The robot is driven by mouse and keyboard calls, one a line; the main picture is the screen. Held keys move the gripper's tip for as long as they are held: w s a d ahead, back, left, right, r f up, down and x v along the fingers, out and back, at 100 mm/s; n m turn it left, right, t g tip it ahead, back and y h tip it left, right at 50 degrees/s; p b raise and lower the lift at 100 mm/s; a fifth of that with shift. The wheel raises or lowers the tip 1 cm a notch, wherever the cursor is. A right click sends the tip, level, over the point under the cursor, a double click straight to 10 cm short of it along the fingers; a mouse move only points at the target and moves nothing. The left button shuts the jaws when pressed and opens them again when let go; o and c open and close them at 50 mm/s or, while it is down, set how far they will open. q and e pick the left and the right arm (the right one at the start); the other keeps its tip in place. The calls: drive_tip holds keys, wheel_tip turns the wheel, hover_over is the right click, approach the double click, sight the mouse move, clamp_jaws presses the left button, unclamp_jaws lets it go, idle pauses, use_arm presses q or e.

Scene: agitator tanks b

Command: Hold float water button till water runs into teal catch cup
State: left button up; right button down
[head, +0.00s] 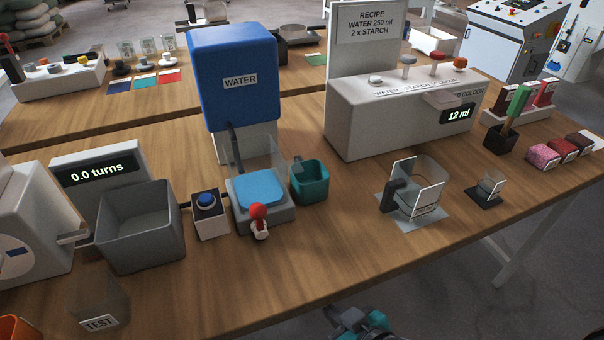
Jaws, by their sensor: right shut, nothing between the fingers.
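The teal catch cup (310,183) stands at the basin's right side, beside a small grey spout. I see no stream into it, and its bottom is dark. My right gripper (358,322) is at the bottom edge, shut and empty, off the table's front edge and well away from the button. My left gripper is not in view.
A grey bin (141,228) is left of the button. A glass container (415,188) and a dispenser box reading 12 ml (400,118) are at right. The table's front middle is clear.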

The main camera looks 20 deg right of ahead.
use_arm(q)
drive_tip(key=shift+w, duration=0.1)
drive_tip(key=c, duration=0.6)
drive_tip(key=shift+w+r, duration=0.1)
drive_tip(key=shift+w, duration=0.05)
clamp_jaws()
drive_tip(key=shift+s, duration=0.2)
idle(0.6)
